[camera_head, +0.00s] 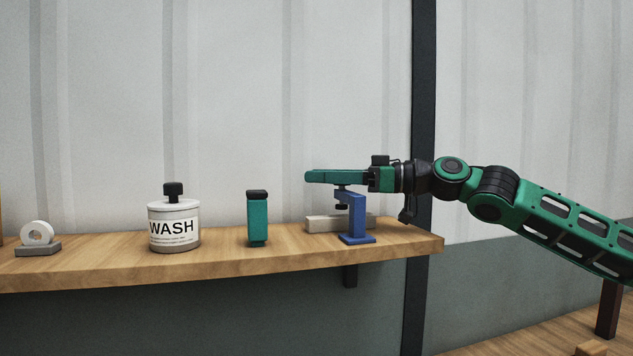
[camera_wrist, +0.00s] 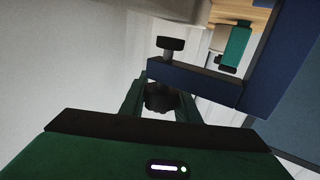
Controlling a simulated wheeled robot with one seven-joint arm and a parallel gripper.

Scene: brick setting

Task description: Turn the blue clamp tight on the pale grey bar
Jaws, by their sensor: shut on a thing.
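The blue clamp (camera_head: 357,217) stands upright on the wooden shelf. The pale grey bar (camera_head: 322,223) lies along the shelf at the clamp, partly hidden by its blue post. The clamp's dark screw pad appears a little above the bar. My gripper (camera_head: 314,176) reaches in level from the right, its fingers over the top of the clamp. In the wrist view my gripper (camera_wrist: 163,88) is shut on the clamp's dark knob (camera_wrist: 162,100), beside the blue clamp arm (camera_wrist: 200,83). The fingers hide much of the knob, and its turn angle cannot be told.
On the wooden shelf (camera_head: 290,262), left of the clamp, stand a teal bottle (camera_head: 257,219), a white WASH jar (camera_head: 174,228) and a white ring on a grey base (camera_head: 37,237). A dark post (camera_head: 423,110) rises behind my wrist.

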